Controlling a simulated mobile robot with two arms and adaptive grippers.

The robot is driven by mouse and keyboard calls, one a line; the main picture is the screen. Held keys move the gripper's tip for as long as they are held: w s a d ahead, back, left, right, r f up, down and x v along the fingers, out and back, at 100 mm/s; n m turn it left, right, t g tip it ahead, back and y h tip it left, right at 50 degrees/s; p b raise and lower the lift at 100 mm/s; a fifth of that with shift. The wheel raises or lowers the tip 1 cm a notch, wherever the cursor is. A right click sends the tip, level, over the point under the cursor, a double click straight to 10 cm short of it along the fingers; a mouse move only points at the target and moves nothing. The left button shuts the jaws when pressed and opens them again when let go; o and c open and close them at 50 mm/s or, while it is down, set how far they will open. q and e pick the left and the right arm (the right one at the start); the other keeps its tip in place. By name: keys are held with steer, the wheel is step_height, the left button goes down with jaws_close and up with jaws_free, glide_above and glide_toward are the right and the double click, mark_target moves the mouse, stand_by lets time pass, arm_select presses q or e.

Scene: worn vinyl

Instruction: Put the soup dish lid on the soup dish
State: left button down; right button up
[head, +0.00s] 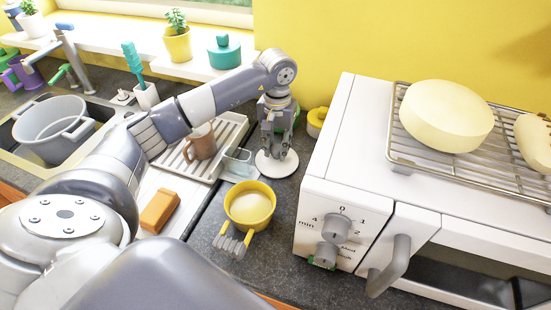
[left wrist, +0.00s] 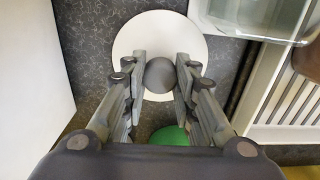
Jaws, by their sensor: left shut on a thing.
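The soup dish lid, a white disc (head: 264,168) with a round grey knob, is at the back of the counter under my left gripper (head: 275,148). It also shows in the left wrist view (left wrist: 160,25), where my left gripper (left wrist: 160,80) has its fingers on both sides of the knob and is shut on it. I cannot tell whether the lid touches the counter. A yellow round dish with pale contents (head: 250,188), likely the soup dish, stands uncovered on the counter, nearer than the lid. My right gripper is not in view.
A white oven (head: 325,190) stands close on the right, with a wire rack on top. A drying rack (head: 223,157) with a brown mug (head: 201,143) and a clear container (head: 238,165) are on the left. A grey brush-like thing (head: 232,246) lies before the dish.

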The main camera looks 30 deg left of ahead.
arm_select(q)
steer(key=shift+r, duration=0.45)
stand_by(0.6)
steer(key=shift+r+p, duration=0.85)
steer(key=shift+r, duration=0.8)
steer(key=shift+r+p, duration=1.55)
steer(key=shift+r, duration=1.55)
steer(key=s+d+f+b, duration=0.1)
steer(key=s+b, duration=0.3)
steer(key=s, duration=0.4)
steer(key=s+d+f+b, duration=0.1)
steer(key=s+d+b, duration=0.2)
steer(key=s, duration=0.6)
steer(key=shift+s+d+f+b, duration=0.15)
steer(key=shift+s+f+b, duration=0.2)
steer(key=shift+b, duration=0.6)
steer(key=shift+w+f, duration=0.1)
